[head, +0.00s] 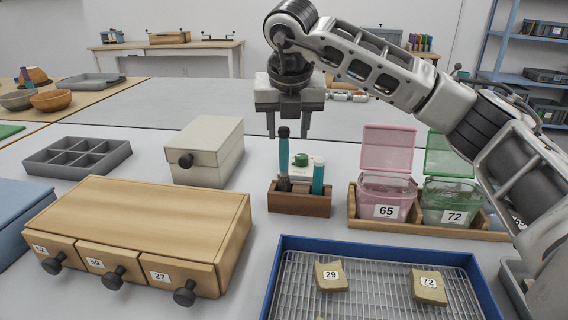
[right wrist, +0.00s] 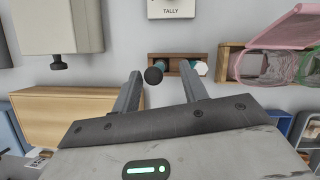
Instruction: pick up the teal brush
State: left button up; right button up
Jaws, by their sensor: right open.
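The teal brush (head: 284,156) stands upright in a small wooden holder (head: 312,205), its dark end up. A shorter teal tube (head: 318,176) with a pale top stands at the holder's right end. My right gripper (head: 288,134) is open and points down over the holder, its fingertips around the height of the brush's top. In the right wrist view the brush's dark round end (right wrist: 153,75) shows between the fingers of the right gripper (right wrist: 160,72), nearer the left one. Contact cannot be told. My left gripper is in neither view.
Pink (head: 386,192) and green (head: 452,197) lidded boxes stand open in a wooden tray right of the holder. A blue-rimmed rack (head: 283,262) with numbered sherds lies in front. A wooden drawer unit (head: 165,215) and a cream box (head: 208,150) stand left.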

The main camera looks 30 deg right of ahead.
aim_at(284, 139)
jog(key=x, duration=0.4)
jog(key=shift+a+f, duration=0.35)
jog(key=shift+a, duration=0.05)
jog(key=shift+w+d+f, duration=0.1)
jog(key=shift+w+f, duration=0.1)
jog(key=shift+f, duration=0.1)
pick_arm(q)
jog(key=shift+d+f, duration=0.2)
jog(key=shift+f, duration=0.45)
pick_arm(e)
grip_shut()
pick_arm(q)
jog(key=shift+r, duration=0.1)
pick_arm(e)
jog(key=shift+r, duration=0.1)
